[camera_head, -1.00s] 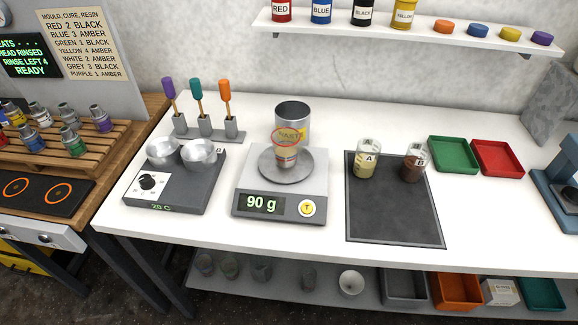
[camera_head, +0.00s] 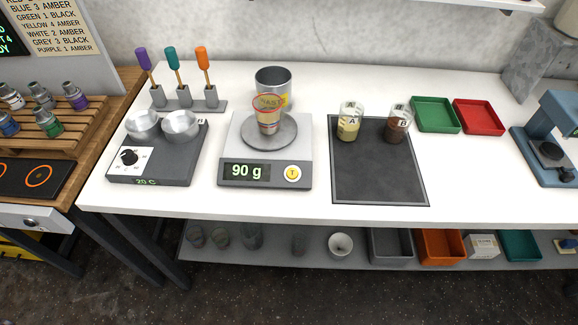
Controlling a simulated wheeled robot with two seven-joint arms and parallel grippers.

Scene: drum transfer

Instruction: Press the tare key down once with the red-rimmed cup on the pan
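The red-rimmed cup (camera_head: 268,116) stands upright on the round pan (camera_head: 284,136) of the scale (camera_head: 234,146). It is clear, and a metal waste can behind it shows through it. The scale's display (camera_head: 246,172) reads 90 g in green. The tare key (camera_head: 293,174) is a round yellow key marked T on the right of the scale's front face, with nothing touching it. Neither of my grippers is in view.
A metal waste can (camera_head: 273,82) stands just behind the pan. A hot plate with two metal cups (camera_head: 155,170) is left of the scale. A dark mat (camera_head: 380,178) with jars A (camera_head: 348,128) and B (camera_head: 398,128) lies right. The white bench front is clear.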

